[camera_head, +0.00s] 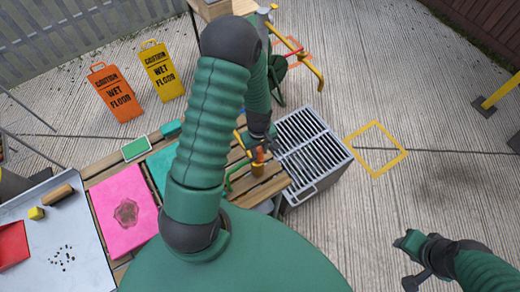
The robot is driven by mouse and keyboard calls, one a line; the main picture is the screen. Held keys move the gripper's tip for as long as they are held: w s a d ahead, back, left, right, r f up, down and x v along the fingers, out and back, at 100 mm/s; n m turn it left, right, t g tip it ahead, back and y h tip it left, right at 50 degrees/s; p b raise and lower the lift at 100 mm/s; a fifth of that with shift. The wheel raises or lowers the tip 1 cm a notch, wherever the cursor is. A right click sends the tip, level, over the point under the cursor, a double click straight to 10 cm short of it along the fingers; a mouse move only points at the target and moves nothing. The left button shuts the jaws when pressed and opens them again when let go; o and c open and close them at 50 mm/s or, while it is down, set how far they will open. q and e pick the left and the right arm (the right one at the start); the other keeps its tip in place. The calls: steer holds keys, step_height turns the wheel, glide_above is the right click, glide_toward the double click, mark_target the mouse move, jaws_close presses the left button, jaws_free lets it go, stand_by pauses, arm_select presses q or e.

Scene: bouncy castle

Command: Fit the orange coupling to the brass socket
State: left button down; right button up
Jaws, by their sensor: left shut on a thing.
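My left gripper (259,147) is above the slatted wooden bench and points down, shut on the orange coupling (259,155). The coupling is small and partly hidden by the gripper. The brass socket (258,170) stands upright on the bench directly below the coupling. They look in line and very close, but I cannot tell whether they touch. My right gripper (408,262) is at the lower right, over bare floor and far from both parts. Its finger opening is not clear.
A grey slatted metal crate (312,150) stands right of the bench (262,190). A green hose-like piece (236,172) lies left of the socket. A pink mat (125,207) and grey tray (85,270) are at left. Wet-floor signs (117,92) stand behind. Floor at right is open.

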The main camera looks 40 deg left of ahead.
steer(key=shift+a, duration=0.1)
arm_select(q)
steer(key=shift+a+f, duration=0.2)
steer(key=shift+a, duration=0.2)
steer(key=shift+f, duration=0.1)
arm_select(e)
steer(key=shift+a, duration=0.35)
arm_select(q)
steer(key=shift+f, duration=0.1)
arm_select(e)
steer(key=shift+d+f, duration=0.15)
steer(key=shift+f, duration=0.05)
arm_select(q)
steer(key=shift+f+b, duration=0.25)
steer(key=shift+b, duration=0.15)
arm_select(e)
steer(key=shift+d+f, duration=0.2)
arm_select(q)
steer(key=shift+a, duration=0.2)
arm_select(e)
steer(key=shift+a, duration=0.25)
arm_select(q)
steer(key=shift+d, duration=0.2)
arm_select(e)
steer(key=shift+d+r, duration=0.1)
steer(key=shift+d, duration=0.05)
